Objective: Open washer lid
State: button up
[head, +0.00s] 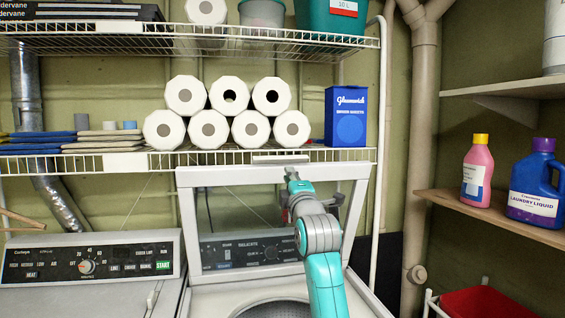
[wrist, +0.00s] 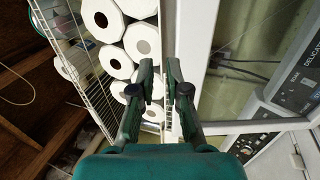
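The washer lid (head: 225,178), a white frame around a clear window, stands raised and nearly upright at the back of the washer (head: 212,301) in the head view. The washer's round tub opening shows below it, partly hidden by my arm. My gripper (head: 291,172) is at the upper part of the lid, near its top edge. In the wrist view the lid's white frame (wrist: 195,40) runs beside the fingers of my gripper (wrist: 160,72). The fingers are apart, with a pale edge showing between them; whether they touch the lid I cannot tell.
A wire shelf (head: 110,161) with paper rolls (head: 208,129) and a blue box (head: 345,117) is just above and behind the lid. A second appliance (head: 75,300) stands at left. A side shelf (head: 480,212) at right holds a pink bottle (head: 477,172) and a blue jug (head: 536,184).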

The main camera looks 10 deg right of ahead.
aim_at(282, 159)
jog(key=x, duration=1)
jog(key=shift+f, duration=0.1)
grip_shut()
jog(key=s+f+t, duration=0.1)
jog(key=s+f, duration=0.2)
jog(key=s, duration=0.3)
jog(key=shift+s+f+t, duration=0.2)
jog(key=shift+s+t, duration=0.1)
jog(key=shift+s, duration=0.1)
